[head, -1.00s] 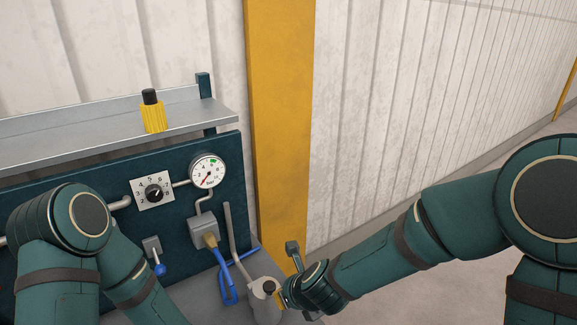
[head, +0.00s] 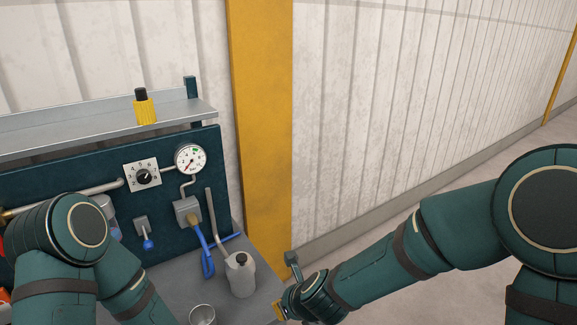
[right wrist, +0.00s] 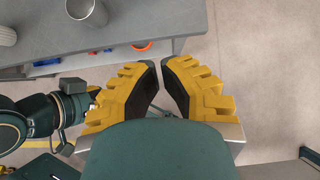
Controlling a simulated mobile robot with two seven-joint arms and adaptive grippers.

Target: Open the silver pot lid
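A silver open-topped vessel (head: 202,315) stands on the bench at the bottom edge of the head view; it also shows at the top of the right wrist view (right wrist: 88,12). I see no lid on it. A pale grey can (head: 241,278) with a dark cap stands on the bench to its right. My right gripper (head: 279,311) is near the bench's right edge, mostly cut off by the frame. In the right wrist view its yellow fingers (right wrist: 160,64) have a narrow gap and hold nothing. My left gripper is out of sight below the head view.
A panel with a gauge (head: 190,159), a dial (head: 143,175) and a blue-tipped lever (head: 148,243) rises behind the bench. A shelf above holds a yellow bottle (head: 145,110). A yellow post (head: 262,120) stands behind the bench. An orange-rimmed item (right wrist: 142,46) sits lower down.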

